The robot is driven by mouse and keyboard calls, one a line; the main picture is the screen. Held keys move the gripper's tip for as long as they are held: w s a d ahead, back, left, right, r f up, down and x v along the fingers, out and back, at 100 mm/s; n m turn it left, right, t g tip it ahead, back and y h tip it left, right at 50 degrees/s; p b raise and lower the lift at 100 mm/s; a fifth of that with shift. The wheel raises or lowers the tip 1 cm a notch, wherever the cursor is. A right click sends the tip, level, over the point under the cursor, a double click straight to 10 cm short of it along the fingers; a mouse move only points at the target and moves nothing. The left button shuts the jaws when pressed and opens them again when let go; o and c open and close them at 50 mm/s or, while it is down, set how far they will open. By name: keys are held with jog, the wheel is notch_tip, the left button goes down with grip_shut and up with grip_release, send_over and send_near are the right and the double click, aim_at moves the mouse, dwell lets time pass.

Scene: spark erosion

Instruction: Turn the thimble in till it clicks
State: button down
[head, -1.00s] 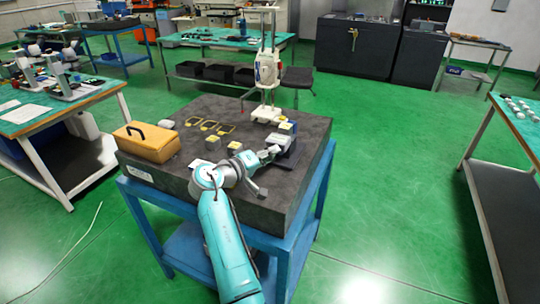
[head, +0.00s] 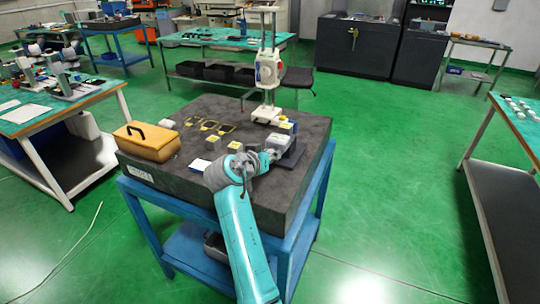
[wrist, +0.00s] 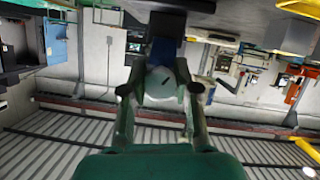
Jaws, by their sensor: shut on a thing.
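In the wrist view my gripper (wrist: 160,78) has its two fingers closed on either side of a pale round thimble end (wrist: 161,83) with a short dark slanted mark. A dark blue part (wrist: 163,52) sits just beyond it; the rest of the thimble is hidden. In the head view my gripper (head: 264,159) reaches the pale grey piece (head: 278,143) at the right side of the dark stone table (head: 200,185). A dark stand (head: 293,155) is beside it. The thimble and its scale are too small to read there.
A white column instrument (head: 266,70) stands behind. A yellow case (head: 147,141) with a black handle is at the left. Green floor right of the table is clear.

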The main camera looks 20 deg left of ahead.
jog(key=m+y, duration=0.3)
jog(key=m, duration=0.2)
jog(key=shift+f+y, duration=0.1)
jog(key=shift+y, duration=0.2)
jog(key=m+t+y, duration=0.1)
jog(key=m, duration=0.2)
jog(key=shift+y, duration=0.4)
jog(key=shift+m+t+y, duration=0.4)
jog(key=shift+m+y, duration=0.2)
jog(key=shift+m, duration=0.6)
jog(key=c, duration=0.8)
grip_release()
jog(key=shift+c, duration=0.2)
jog(key=v, duration=1.2)
